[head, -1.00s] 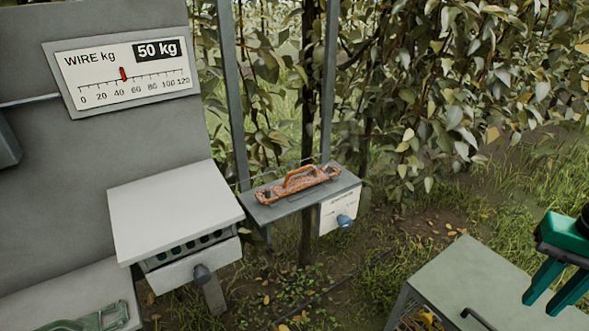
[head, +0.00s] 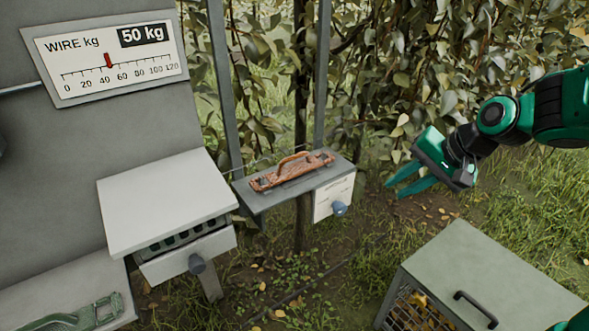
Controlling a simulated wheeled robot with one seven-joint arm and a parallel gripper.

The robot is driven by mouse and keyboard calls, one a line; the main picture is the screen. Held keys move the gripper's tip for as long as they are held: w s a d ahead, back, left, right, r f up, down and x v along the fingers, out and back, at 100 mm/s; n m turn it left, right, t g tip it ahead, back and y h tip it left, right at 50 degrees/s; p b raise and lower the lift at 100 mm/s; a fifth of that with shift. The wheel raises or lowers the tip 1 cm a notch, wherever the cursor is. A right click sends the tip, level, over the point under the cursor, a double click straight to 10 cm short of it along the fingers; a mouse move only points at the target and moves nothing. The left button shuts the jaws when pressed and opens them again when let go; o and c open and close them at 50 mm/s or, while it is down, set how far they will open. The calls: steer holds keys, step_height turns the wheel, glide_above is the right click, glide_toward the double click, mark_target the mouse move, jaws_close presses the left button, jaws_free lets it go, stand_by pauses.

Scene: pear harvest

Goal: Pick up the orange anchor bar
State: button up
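The orange anchor bar (head: 291,172) lies on a small grey shelf (head: 258,200) between two metal posts. It is a worn orange bar with a raised handle. My green gripper (head: 394,190) is to the right of the shelf, pointing left toward it. Its two fingers are apart with nothing between them, and it does not touch the bar.
A white-topped box (head: 165,198) with a knob stands left of the shelf. A gauge panel (head: 108,58) reads WIRE 50 kg. A green tool (head: 80,315) lies at lower left. A lidded crate (head: 470,265) with a handle stands at lower right. Foliage hangs behind.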

mark_target(295, 158)
steer(key=w+a+m+y, duration=0.1)
steer(key=w+a+y, duration=0.1)
steer(key=a, duration=0.4)
steer(key=w+a+r+t+y, duration=0.1)
steer(key=w+a+y, duration=0.1)
steer(key=w+a, duration=0.2)
steer(key=w+a+r+m+y, duration=0.1)
steer(key=w+a, duration=0.2)
steer(key=a, duration=0.5)
steer(key=shift+w+a+m+y, duration=0.3)
steer(key=shift+a+y, duration=0.1)
steer(key=shift+r+x, duration=0.1)
steer(key=shift+x, duration=1.45)
steer(key=shift+r+x, duration=0.15)
steer(key=shift+x, duration=1.4)
steer(key=shift+w, duration=0.2)
steer(key=shift+c, duration=0.4)
jaws_close()
